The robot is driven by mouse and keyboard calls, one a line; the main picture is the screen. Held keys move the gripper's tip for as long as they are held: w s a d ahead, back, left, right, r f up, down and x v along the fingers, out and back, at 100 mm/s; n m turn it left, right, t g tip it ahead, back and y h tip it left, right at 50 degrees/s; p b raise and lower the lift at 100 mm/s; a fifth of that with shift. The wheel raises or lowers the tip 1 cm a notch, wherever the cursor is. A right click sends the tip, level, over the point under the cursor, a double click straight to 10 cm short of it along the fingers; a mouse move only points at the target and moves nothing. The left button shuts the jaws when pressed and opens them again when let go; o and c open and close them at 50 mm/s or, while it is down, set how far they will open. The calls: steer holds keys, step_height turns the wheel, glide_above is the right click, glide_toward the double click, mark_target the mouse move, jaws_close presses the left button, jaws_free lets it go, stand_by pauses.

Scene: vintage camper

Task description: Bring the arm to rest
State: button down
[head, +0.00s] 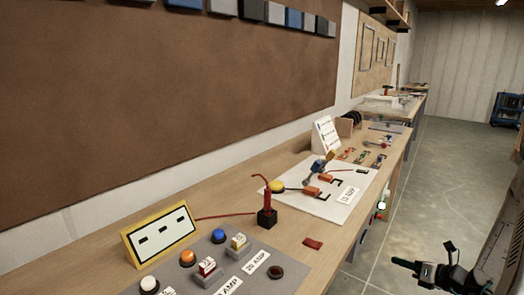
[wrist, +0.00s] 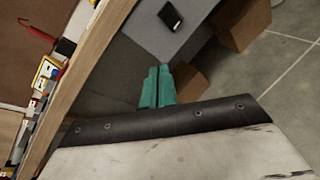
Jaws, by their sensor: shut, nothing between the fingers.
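My gripper shows in the wrist view as two teal fingers (wrist: 156,87) pressed together with nothing between them. They are over the floor area beside the wooden bench edge and touch nothing that I can see. In the head view my gripper (head: 402,263) is small and dark with a greenish tip, at the lower right, out over the concrete floor and apart from the bench. The arm behind it runs toward the bottom right and is partly cut off by the frame.
A long wooden bench (head: 118,258) runs along the left wall. It bears a yellow-framed panel (head: 160,234), a grey board with buttons, a red-and-black part (head: 266,215) and a white board (head: 352,205). Cardboard boxes (wrist: 240,24) stand below.

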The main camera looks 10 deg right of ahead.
steer(key=s+a+r+n+g+y, duration=0.2)
steer(key=s+a+r+n+g, duration=0.2)
steer(key=a+r+n+g, duration=0.45)
steer(key=s+a+r+n+g+y, duration=0.25)
steer(key=s+a+r+n, duration=0.2)
steer(key=a+n, duration=0.65)
steer(key=s+a+r+n+h, duration=0.4)
steer(key=s+r+n, duration=0.3)
steer(key=n, duration=0.2)
steer(key=s+a+r+n+g+h, duration=0.1)
steer(key=s+a+r+n+h, duration=0.3)
steer(key=n, duration=0.5)
steer(key=s+r+h, duration=0.2)
steer(key=s+r, duration=0.1)
steer(key=shift+a, duration=0.25)
steer(key=shift+s+h, duration=0.1)
steer(key=shift+h, duration=0.15)
steer(key=shift+a, duration=0.15)
